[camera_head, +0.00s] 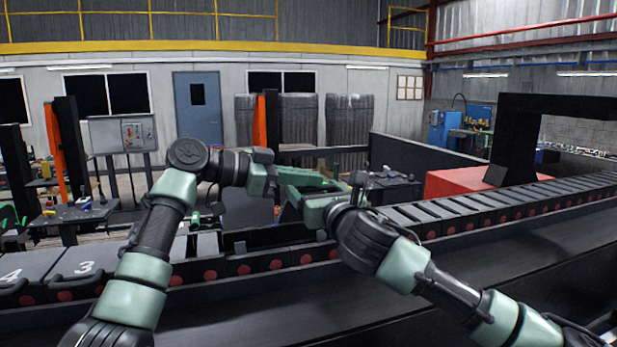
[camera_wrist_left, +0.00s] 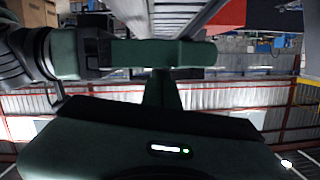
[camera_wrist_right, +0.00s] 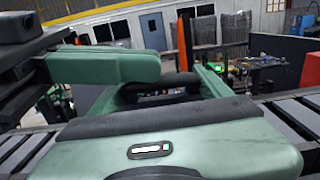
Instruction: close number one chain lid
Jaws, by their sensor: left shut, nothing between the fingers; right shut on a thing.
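The chain (camera_head: 250,264) runs across the head view. Lids marked 4 (camera_head: 30,266) and 3 (camera_head: 90,262) lie flat at the left. The lid numbered one cannot be read; my arms cover part of that stretch. My right gripper (camera_head: 300,197) is shut on a dark handle-like bar, seen between its green fingers in the right wrist view (camera_wrist_right: 165,87). I take it for a lid handle, but the lid is mostly hidden. My left gripper (camera_head: 310,177) is shut and empty, just behind the right one; its green fingers show in the left wrist view (camera_wrist_left: 200,53).
A dark conveyor-like strip (camera_head: 480,270) lies in front of the chain. More links (camera_head: 480,205) continue to the right toward a black arch (camera_head: 510,130) and a red block (camera_head: 455,183). Workbenches stand behind. The two grippers are very close together.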

